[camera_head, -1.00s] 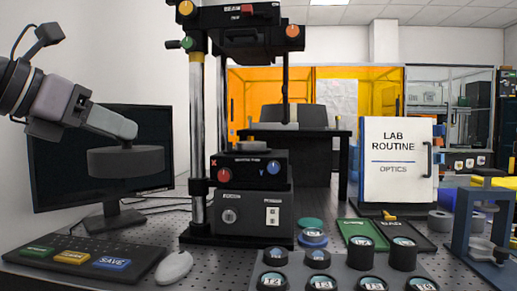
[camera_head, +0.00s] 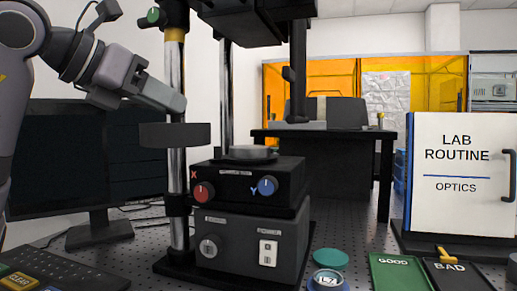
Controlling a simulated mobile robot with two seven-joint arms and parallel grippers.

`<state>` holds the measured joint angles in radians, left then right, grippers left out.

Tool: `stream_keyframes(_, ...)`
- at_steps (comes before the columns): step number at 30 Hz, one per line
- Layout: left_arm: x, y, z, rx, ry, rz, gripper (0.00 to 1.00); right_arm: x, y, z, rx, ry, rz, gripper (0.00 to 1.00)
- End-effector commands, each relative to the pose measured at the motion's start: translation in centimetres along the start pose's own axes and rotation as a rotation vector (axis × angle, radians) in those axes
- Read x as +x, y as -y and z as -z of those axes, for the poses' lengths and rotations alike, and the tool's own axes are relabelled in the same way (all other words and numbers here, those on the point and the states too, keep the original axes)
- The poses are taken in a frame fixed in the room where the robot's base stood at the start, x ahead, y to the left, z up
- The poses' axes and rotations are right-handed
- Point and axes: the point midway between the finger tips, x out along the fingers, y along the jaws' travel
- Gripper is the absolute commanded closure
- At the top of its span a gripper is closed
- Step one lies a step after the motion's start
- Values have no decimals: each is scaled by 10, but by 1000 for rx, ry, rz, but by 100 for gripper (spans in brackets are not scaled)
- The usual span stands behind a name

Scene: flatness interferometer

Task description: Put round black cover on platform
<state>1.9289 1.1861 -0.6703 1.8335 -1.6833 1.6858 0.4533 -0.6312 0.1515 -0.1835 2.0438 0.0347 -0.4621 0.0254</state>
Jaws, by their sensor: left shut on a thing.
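The round black cover (camera_head: 176,134) is a flat dark disc held level in the air in front of the chrome post, left of the platform. My left gripper (camera_head: 176,106) reaches in from the upper left and is shut on the cover from above. The platform (camera_head: 249,153) is a low round grey disc on top of the black stage box (camera_head: 248,181) with red and blue knobs. The cover is apart from it and slightly higher in the picture. My right gripper is not in view.
The chrome post (camera_head: 176,88) stands behind the cover, and the black instrument head (camera_head: 265,20) hangs over the platform. A monitor (camera_head: 75,160) is at left. A teal disc (camera_head: 330,258), a labelled round piece (camera_head: 328,280) and green GOOD tray (camera_head: 398,270) lie at lower right.

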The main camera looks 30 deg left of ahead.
Motion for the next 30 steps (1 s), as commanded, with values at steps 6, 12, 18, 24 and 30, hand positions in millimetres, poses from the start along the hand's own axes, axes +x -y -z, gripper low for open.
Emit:
stream_keyframes(6,44,1,-18,0,-6,3,99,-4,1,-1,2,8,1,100)
stream_keyframes(12,93,1,-40,0,-4,3,99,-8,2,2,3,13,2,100)
stream_keyframes(18,137,1,-57,0,-3,2,99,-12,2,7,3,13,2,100)
stream_keyframes(24,154,0,-64,1,0,1,99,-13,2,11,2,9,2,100)
stream_keyframes(30,169,0,-55,2,-2,-1,99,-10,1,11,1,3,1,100)
